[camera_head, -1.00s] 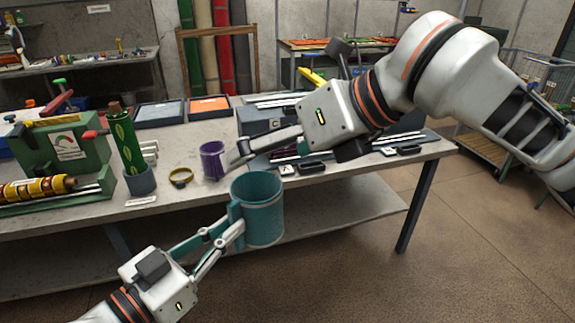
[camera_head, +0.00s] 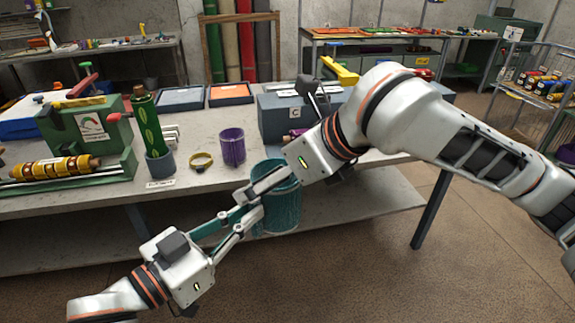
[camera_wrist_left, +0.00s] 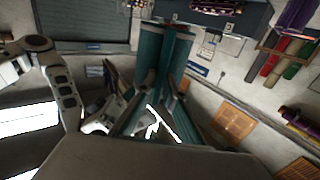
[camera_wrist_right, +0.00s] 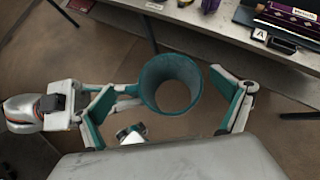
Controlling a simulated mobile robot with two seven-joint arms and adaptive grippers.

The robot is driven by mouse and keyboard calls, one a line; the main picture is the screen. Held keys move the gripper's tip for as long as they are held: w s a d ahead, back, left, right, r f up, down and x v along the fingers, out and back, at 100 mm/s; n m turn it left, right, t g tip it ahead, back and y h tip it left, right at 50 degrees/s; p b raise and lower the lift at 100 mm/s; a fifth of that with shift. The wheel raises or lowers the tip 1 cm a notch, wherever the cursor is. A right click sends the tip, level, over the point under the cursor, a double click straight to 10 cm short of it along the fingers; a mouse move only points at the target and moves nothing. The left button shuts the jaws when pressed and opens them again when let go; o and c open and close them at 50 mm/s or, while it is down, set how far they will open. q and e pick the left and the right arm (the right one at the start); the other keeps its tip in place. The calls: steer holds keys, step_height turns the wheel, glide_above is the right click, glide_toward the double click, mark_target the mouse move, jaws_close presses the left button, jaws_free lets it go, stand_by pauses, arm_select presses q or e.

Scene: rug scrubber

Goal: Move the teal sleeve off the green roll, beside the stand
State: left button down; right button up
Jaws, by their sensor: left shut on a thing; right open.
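The teal sleeve (camera_head: 282,208) is a wide open tube, held in the air in front of the table edge. My left gripper (camera_head: 254,204) is shut on its wall at the left side. The sleeve also shows in the left wrist view (camera_wrist_left: 150,55). My right gripper (camera_wrist_right: 162,82) is open, with its fingers apart on either side of the sleeve (camera_wrist_right: 172,108) in the right wrist view; I cannot tell whether they touch it. The green roll (camera_head: 146,125) stands upright in a grey round stand (camera_head: 160,166) on the table, apart from the sleeve.
A grey box (camera_head: 284,115) is behind. The front table strip is mostly clear.

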steer(key=shift+x, duration=0.85)
steer(key=c, duration=1.2)
arm_select(q)
steer(key=c, duration=2)
jaws_free()
steer(key=shift+c, duration=0.2)
